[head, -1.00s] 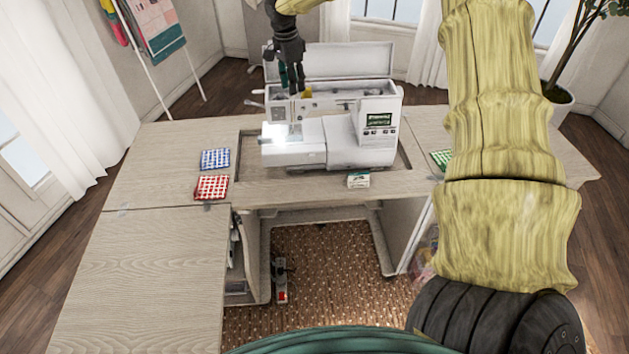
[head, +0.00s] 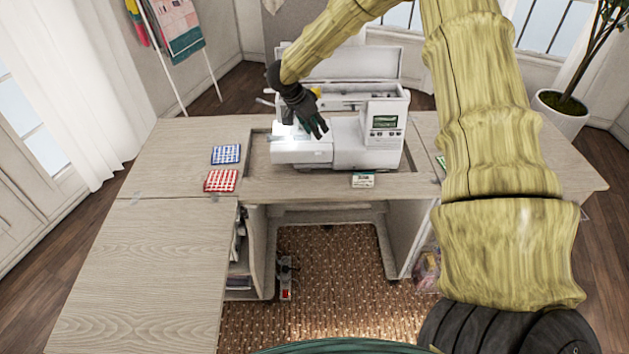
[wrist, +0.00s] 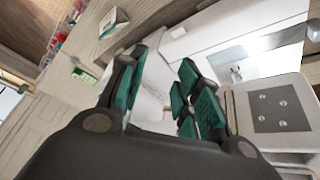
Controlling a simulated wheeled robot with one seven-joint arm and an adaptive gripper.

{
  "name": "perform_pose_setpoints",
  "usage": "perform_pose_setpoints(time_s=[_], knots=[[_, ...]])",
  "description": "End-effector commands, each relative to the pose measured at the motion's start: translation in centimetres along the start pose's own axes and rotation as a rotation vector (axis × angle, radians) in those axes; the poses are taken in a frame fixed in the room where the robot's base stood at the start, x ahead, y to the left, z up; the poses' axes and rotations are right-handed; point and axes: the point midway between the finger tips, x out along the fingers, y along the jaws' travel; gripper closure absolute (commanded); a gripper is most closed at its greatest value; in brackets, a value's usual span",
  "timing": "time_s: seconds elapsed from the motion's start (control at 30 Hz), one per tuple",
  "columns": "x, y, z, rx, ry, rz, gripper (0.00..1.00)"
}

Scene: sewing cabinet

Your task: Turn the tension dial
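The white sewing machine (head: 380,150) stands in the cabinet's recess with its lid raised. Its left end is brightly lit. My gripper (head: 318,130) is in front of the machine, left of its screen, above the flat bed. In the wrist view my gripper (wrist: 160,75) has its teal-padded fingers spread, with nothing held between them. The machine also shows in the wrist view (wrist: 255,30), with a grey plate with several screws right of the fingers. I cannot make out the tension dial; the arm and hand cover part of the machine's front.
A blue checked cloth (head: 226,154) and a red checked cloth (head: 221,180) lie left of the machine. A small box (head: 362,180) sits at the cabinet's (head: 160,250) front edge. The raised lid (head: 345,65) stands behind. The left cabinet top is clear.

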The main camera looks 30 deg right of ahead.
Motion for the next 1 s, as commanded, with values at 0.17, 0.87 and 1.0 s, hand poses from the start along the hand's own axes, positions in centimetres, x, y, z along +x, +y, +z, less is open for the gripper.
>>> perform_pose_setpoints(time_s=[0.17,0.87,1.0], knots=[[2.0,0.8,1.9,-0.066,0.069,-0.011,0.67],[8.0,4.2,9.3,-0.337,0.251,-0.108,0.67],[8.9,4.9,10.6,-0.383,0.267,-0.126,0.67]])
